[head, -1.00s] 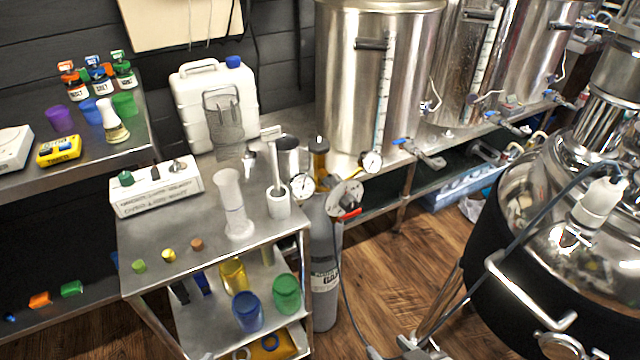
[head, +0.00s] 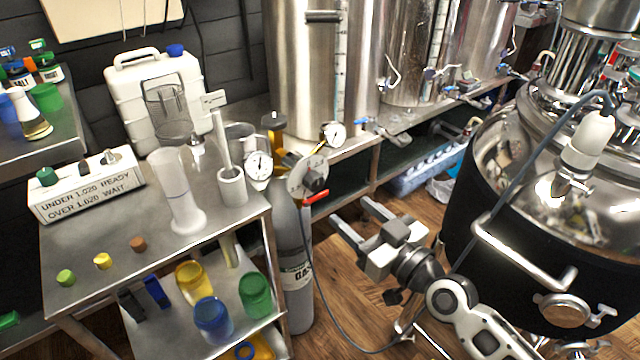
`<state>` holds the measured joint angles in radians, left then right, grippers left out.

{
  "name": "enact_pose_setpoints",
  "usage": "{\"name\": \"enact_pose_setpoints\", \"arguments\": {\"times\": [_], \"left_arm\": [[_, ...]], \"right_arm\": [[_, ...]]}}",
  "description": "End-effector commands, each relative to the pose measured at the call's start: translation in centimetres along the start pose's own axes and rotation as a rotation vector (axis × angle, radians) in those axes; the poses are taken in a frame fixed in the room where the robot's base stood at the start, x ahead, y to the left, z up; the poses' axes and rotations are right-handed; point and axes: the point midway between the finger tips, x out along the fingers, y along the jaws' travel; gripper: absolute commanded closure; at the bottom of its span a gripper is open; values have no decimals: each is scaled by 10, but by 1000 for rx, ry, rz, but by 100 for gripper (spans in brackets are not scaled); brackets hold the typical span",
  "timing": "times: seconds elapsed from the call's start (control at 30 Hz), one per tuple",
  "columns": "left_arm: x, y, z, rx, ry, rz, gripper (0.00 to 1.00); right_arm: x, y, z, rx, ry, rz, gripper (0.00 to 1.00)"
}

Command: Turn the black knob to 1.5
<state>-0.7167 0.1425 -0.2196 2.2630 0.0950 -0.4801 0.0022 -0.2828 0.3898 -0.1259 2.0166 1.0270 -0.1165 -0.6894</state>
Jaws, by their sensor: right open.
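A gas cylinder (head: 294,262) stands beside the steel cart, with a regulator on top. On the regulator is a round pale dial plate (head: 299,172) with a black knob (head: 314,181) at its centre; its marks are too small to read. A red lever (head: 316,197) sits just below the knob. Two white gauges, a left gauge (head: 258,166) and a right gauge (head: 334,134), flank it. My right gripper (head: 356,216) is open and empty, to the right of and below the knob, apart from it, fingers pointing up-left. My left gripper is out of view.
The cart (head: 130,262) holds a labelled white box (head: 88,190) with small toggles, a glass cylinder (head: 180,195) and stoppers. Steel tanks (head: 297,80) stand behind. A black-jacketed vessel (head: 490,250) is close on the right. A thin hose hangs from the cylinder to the floor.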

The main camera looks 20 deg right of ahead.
Motion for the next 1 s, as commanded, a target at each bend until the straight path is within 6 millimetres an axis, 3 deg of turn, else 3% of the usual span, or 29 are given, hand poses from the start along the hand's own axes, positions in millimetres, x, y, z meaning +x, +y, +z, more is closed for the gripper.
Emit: {"name": "enact_pose_setpoints", "arguments": {"times": [0.3,0.5,0.93,1.0], "left_arm": [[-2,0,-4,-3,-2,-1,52],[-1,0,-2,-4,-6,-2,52],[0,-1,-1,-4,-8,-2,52],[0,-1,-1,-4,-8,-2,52]], "right_arm": [[70,0,-1,3,1,0,45],[97,0,1,2,-1,-1,45],[107,-1,1,1,-2,-1,45],[107,-1,1,1,-2,-1,62]]}}
